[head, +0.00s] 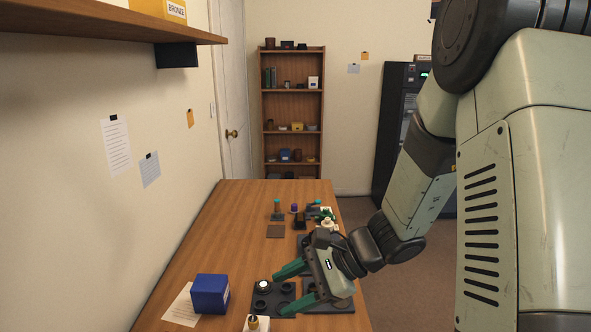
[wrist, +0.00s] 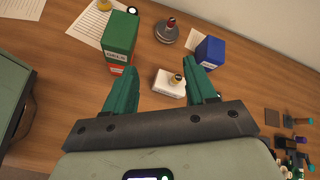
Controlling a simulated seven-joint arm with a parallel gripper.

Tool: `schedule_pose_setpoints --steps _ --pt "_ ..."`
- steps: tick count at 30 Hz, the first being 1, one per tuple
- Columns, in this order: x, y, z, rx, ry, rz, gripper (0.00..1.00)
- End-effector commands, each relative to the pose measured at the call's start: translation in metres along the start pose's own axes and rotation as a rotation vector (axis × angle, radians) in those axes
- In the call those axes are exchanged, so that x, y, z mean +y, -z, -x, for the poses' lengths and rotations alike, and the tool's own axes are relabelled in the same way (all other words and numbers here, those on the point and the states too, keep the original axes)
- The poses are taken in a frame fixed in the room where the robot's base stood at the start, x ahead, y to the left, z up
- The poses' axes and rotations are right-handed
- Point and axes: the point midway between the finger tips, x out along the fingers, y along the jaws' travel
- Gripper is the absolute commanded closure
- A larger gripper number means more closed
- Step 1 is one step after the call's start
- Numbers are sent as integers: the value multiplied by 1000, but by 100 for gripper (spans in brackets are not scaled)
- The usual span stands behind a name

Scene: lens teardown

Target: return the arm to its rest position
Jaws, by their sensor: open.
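My gripper (head: 281,291) is open, its two green fingers spread apart. It hangs low over the near part of the wooden table, above or beside a black tray (head: 259,306) with round wells. I cannot tell whether it touches the tray. A small round white-topped piece (head: 263,285) sits in one well. In the wrist view my gripper (wrist: 162,62) has nothing held between its fingers. A white block (wrist: 165,88) with a small gold and dark piece (wrist: 176,79) on top shows beyond and between them.
A blue box (head: 210,293) stands on paper at the left. In the wrist view, a green box (wrist: 119,36) and a grey round base (wrist: 166,34) stand beyond the fingers. Several small tools (head: 296,213) and a brown pad (head: 276,231) are farther back. A wall shelf (head: 110,22) overhangs the left.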

Motion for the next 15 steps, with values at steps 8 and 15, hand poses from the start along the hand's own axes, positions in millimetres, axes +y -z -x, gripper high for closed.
schedule_pose_setpoints --steps 8,15 --pt "25 -81 61 228 -243 487 44" --pt "57 -126 118 493 -421 855 44"
